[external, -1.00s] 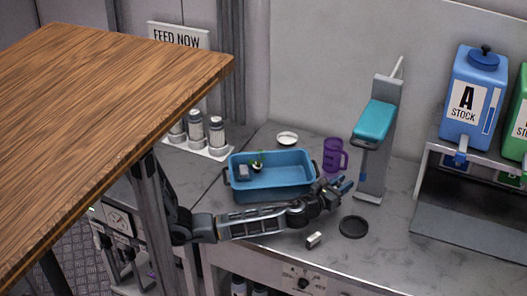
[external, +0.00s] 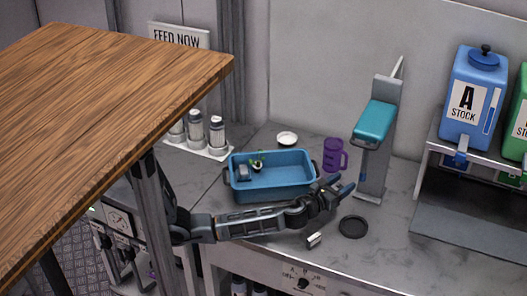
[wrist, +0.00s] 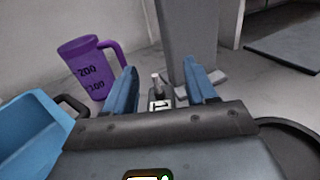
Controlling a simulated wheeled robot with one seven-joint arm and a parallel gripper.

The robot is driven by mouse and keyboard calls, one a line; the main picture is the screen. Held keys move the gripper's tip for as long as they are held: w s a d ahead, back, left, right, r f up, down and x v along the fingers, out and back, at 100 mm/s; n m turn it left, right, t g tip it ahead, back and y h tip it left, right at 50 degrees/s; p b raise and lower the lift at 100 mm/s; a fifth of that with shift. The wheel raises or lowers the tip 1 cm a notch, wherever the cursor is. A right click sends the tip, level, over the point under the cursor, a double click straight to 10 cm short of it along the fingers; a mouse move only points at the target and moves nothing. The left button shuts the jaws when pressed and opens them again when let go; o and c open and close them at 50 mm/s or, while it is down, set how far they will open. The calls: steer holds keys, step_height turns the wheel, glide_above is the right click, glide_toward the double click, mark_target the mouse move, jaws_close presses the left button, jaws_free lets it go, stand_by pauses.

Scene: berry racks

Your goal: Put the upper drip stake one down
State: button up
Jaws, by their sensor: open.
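My gripper (external: 338,186) is open, with its blue fingers reaching past the right end of the blue tray towards the grey dispenser stand. In the wrist view, my gripper (wrist: 161,84) has a small dark piece (wrist: 160,104) with a white label and a short grey rod between or just beyond its fingers. I cannot tell whether this is a drip stake or how far away it is. I cannot clearly make out any drip stake in the external view. The grey stand (external: 377,185) carries a teal block (external: 375,121) and rises just beyond my gripper.
The blue tray (external: 272,190) holds a small plant and a grey block. A purple measuring jug (external: 333,154) stands behind my gripper. A dark round disc (external: 353,227) and small light block (external: 314,240) lie near the counter's front. A wooden tabletop (external: 100,130) fills the left foreground.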

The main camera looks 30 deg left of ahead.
steer(key=b+v, duration=0.1)
steer(key=v, duration=1)
steer(key=shift+s+a+f, duration=0.1)
steer(key=shift+s, duration=0.15)
steer(key=shift+w+a, duration=0.1)
steer(key=shift+a, duration=0.2)
steer(key=s+a+r+m+t+y+p, duration=0.1)
steer(key=s+a+r+m+p, duration=0.15)
steer(key=a+m, duration=0.85)
steer(key=s+a+r+m+t+p, duration=0.1)
steer(key=s+a+r+m+t, duration=0.2)
steer(key=a+m, duration=0.8)
steer(key=s+a+r+m+g+y+p, duration=0.1)
steer(key=s+a+r+m+g+y, duration=0.1)
steer(key=s+a+m, duration=0.2)
steer(key=s+a+r+m+g+y+p, duration=0.2)
steer(key=s+a+m, duration=0.3)
steer(key=s+a, duration=0.5)
steer(key=a+g+y, duration=0.1)
steer(key=a, duration=0.3)
steer(key=shift+s+a+r+y, duration=0.15)
steer(key=shift+s+y, duration=0.15)
steer(key=shift+s, duration=0.05)
